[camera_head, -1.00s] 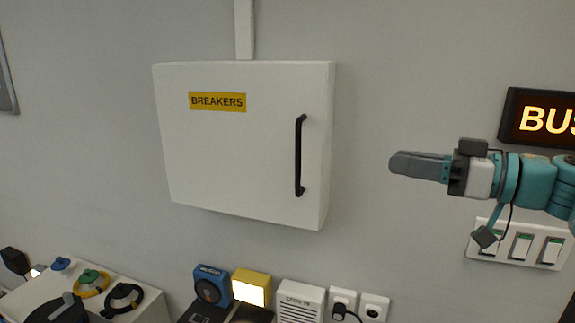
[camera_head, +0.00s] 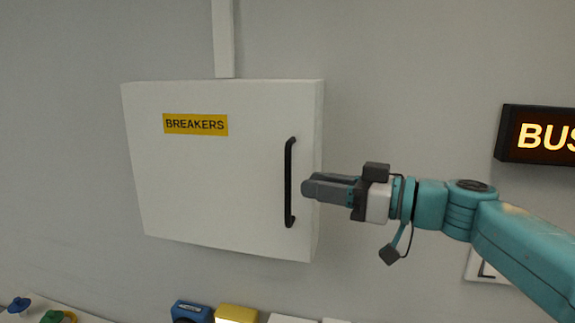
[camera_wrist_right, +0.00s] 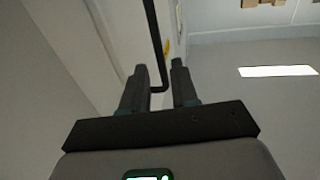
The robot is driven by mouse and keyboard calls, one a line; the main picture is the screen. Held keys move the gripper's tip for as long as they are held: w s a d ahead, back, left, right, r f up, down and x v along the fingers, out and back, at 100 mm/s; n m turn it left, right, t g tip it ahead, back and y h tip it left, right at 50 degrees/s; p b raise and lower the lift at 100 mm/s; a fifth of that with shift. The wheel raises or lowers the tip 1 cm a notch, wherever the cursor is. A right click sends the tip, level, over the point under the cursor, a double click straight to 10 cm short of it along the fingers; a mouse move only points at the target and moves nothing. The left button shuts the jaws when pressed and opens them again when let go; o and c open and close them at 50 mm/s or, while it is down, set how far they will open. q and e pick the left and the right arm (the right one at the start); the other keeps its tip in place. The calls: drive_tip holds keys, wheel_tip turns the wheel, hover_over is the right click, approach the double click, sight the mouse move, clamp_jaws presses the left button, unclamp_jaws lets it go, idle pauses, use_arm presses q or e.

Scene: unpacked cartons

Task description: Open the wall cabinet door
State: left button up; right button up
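The white wall cabinet (camera_head: 205,185) with the yellow "BREAKERS" label (camera_head: 195,124) hangs on the grey wall in the head view, its door shut. A black vertical bar handle (camera_head: 290,180) sits near the door's right edge. My right gripper (camera_head: 306,187) comes in from the right, its fingertips close to the handle's lower half. In the right wrist view the fingers of this gripper (camera_wrist_right: 157,76) are spread apart, and the handle (camera_wrist_right: 153,35) shows between them. I cannot tell whether a finger touches it. My left gripper is not in view.
A lit "BUS" sign (camera_head: 542,135) is on the wall above my right arm. A blue box (camera_head: 190,311) and a yellow box (camera_head: 236,313) stand below the cabinet. The wall left of the cabinet is clear.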

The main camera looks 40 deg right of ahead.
sight(290, 183)
drive_tip(key=p+x, duration=0.1)
drive_tip(key=x, duration=0.4)
drive_tip(key=shift+p, duration=0.35)
drive_tip(key=shift+w+a+r, duration=0.1)
drive_tip(key=shift+w+a, duration=0.1)
drive_tip(key=shift+a, duration=0.1)
drive_tip(key=shift+w+d+f, duration=0.1)
drive_tip(key=shift+w+f, duration=0.15)
drive_tip(key=shift+w, duration=0.2)
drive_tip(key=shift+s+r, duration=0.15)
clamp_jaws()
